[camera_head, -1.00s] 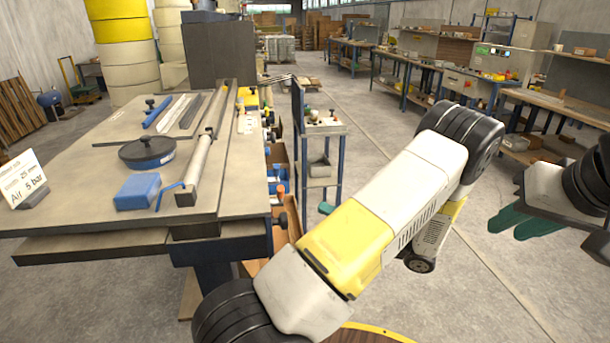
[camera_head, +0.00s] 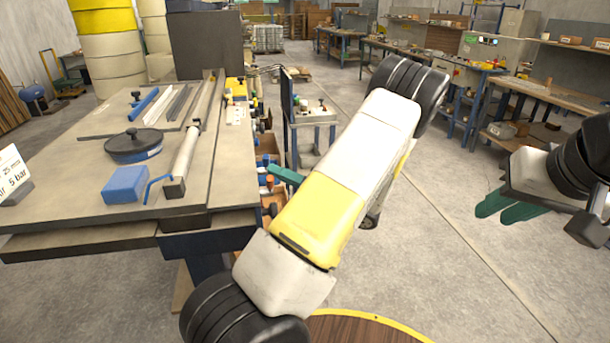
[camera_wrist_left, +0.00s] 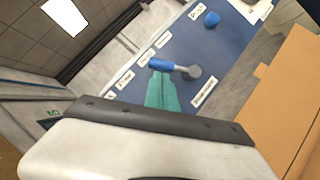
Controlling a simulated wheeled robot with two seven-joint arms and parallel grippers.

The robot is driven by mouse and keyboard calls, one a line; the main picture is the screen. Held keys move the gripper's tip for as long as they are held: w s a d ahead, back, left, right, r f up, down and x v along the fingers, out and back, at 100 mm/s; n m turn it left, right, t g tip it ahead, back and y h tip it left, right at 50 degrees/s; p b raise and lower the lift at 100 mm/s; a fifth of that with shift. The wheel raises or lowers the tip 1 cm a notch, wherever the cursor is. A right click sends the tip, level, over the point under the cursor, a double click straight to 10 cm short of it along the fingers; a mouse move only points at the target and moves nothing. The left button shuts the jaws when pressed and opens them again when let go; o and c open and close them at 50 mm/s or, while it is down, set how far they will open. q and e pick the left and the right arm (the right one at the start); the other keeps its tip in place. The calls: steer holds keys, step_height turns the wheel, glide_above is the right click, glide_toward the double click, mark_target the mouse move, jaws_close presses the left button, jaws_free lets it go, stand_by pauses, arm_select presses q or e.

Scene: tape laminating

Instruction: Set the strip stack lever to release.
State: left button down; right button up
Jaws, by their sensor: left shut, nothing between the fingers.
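In the left wrist view a small lever with a blue handle (camera_wrist_left: 160,65) and a grey hub (camera_wrist_left: 192,73) sits on a blue panel (camera_wrist_left: 222,48). White labels lie around it, too small to read. The green fingers of my left gripper (camera_wrist_left: 161,82) are together and empty, with their tips close to the handle; I cannot tell whether they touch it. In the head view my left gripper (camera_head: 284,175) shows beside the right side of the workbench. My right gripper (camera_head: 508,204) hangs over clear floor at the right, and its finger gap is unclear.
The workbench (camera_head: 60,190) at the left carries a blue block (camera_head: 125,185), a dark round weight (camera_head: 134,145) and a long bar (camera_head: 186,150). A small trolley (camera_head: 312,117) stands behind my left gripper. A blue knob (camera_wrist_left: 211,19) is on the same panel.

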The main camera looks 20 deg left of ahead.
arm_select(q)
steer(key=shift+w+a+r, duration=0.1)
steer(key=shift+w+a, duration=0.05)
steer(key=shift+w+a+r+m+h, duration=0.15)
steer(key=shift+r+m+h, duration=0.25)
steer(key=shift+m, duration=0.4)
steer(key=shift+w+a+r+m+t+h, duration=0.1)
steer(key=shift+w+a+r+m+h, duration=0.5)
steer(key=shift+m, duration=0.55)
steer(key=shift+w+a+r+m+t+h, duration=0.1)
steer(key=shift+w+a+r+m+h, duration=0.15)
steer(key=shift+w+m+h, duration=0.75)
steer(key=shift+w+a+r+m+t+h, duration=0.1)
steer(key=shift+w+a+r+m+h, duration=0.4)
steer(key=shift+m, duration=0.75)
steer(key=shift+w, duration=0.15)
steer(key=shift+d, duration=0.1)
